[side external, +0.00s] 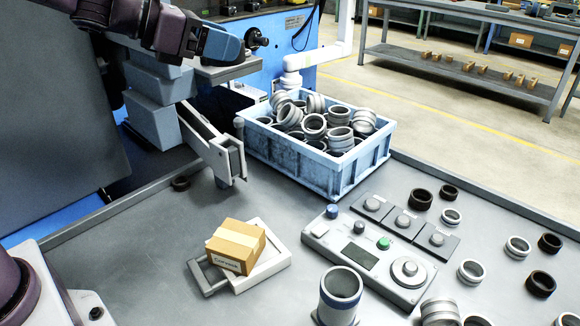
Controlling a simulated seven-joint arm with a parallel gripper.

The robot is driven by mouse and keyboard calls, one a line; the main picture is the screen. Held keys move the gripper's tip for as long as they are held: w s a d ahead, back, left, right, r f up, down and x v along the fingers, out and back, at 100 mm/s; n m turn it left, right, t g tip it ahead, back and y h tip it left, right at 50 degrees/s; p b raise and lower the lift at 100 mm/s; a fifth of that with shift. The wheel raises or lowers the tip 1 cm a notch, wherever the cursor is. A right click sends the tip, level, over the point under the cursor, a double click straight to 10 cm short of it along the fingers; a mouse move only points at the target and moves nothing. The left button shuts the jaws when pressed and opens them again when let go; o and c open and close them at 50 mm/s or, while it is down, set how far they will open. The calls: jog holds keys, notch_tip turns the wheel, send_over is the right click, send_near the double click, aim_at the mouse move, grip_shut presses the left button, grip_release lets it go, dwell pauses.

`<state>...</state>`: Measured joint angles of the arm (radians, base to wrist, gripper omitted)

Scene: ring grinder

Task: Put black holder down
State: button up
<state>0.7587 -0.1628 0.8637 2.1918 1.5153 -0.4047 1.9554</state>
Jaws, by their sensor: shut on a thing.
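My gripper (240,44) is at the upper left, at the end of my dark arm, in front of the blue machine. It is shut on a small black rounded part (258,40), which appears to be the black holder. The fingers are too small and dark to make out singly. The holder is in the air, above the level of the grey table (130,260) and to the upper left of the blue crate.
A blue crate (300,167) full of metal rings stands at mid-table. A grey chute (232,160) is left of it. A cardboard box (236,245) lies on a white tray (283,257). A control panel (345,255) and several loose rings occupy the right. The left tabletop is mostly clear.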

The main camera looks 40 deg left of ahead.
notch_tip(320, 180, down, 26)
send_over(287, 208)
jog(key=f, duration=0.9)
jog(key=shift+s+f, duration=0.2)
jog(key=shift+s, duration=0.1)
jog(key=shift+w+f, duration=0.25)
jog(key=shift+f, duration=0.05)
jog(key=shift+w+f, duration=0.1)
jog(key=shift+f, duration=1.45)
jog(key=o, duration=0.9)
jog(key=shift+f, duration=0.1)
jog(key=shift+o, duration=0.2)
